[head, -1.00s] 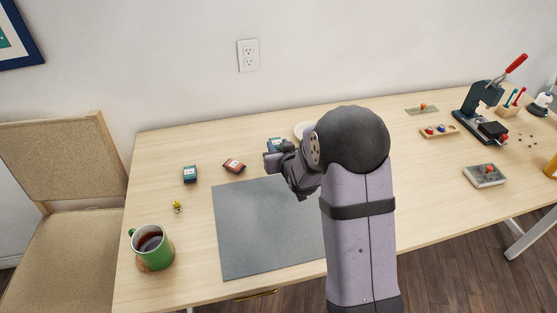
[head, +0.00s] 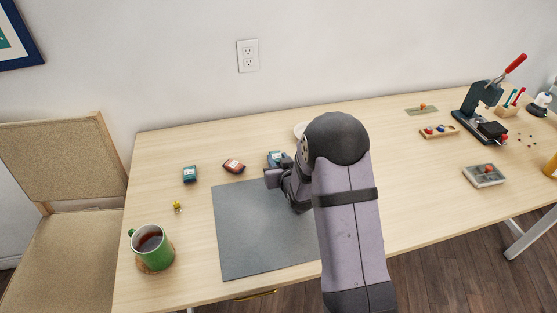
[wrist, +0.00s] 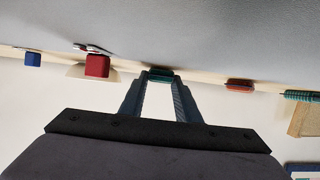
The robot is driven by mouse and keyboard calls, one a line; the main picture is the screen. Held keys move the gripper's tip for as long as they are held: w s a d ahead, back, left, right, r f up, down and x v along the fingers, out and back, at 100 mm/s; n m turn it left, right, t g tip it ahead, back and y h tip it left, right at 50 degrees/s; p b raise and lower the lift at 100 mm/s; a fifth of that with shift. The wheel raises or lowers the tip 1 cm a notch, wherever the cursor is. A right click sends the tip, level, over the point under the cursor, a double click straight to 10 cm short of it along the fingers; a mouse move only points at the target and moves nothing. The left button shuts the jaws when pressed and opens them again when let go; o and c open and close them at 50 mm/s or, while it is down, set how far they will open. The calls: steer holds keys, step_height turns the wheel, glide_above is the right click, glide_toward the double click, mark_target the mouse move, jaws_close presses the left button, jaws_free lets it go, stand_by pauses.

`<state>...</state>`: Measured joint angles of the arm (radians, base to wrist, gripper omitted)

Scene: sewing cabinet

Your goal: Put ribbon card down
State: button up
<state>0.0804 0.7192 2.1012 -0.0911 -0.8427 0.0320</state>
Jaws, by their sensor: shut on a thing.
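The ribbon card, a small teal piece, shows just past my gripper (head: 280,172) in the head view (head: 274,157), by the far edge of the grey mat (head: 250,245). In the wrist view, the teal card (wrist: 160,74) sits between the tips of my gripper's two fingers (wrist: 160,80), which are shut on it. My wrist hides part of it in the head view. I cannot tell whether it touches the surface below. A red card (head: 234,166) and another teal card (head: 190,174) lie on the table to its left.
A green mug (head: 150,246) stands front left, with a small yellow thing (head: 177,206) behind it. A white dish (head: 299,130) is behind my gripper, partly hidden. A press (head: 484,110) and small trays stand at the right. Most of the mat looks bare.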

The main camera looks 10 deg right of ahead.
steer(key=shift+f, duration=0.2)
steer(key=o, duration=1)
steer(key=shift+r, duration=0.2)
steer(key=shift+s+r, duration=0.1)
steer(key=v, duration=1.1)
steer(key=shift+s+r+b, duration=0.15)
steer(key=shift+s+b, duration=0.15)
steer(key=shift+s, duration=0.05)
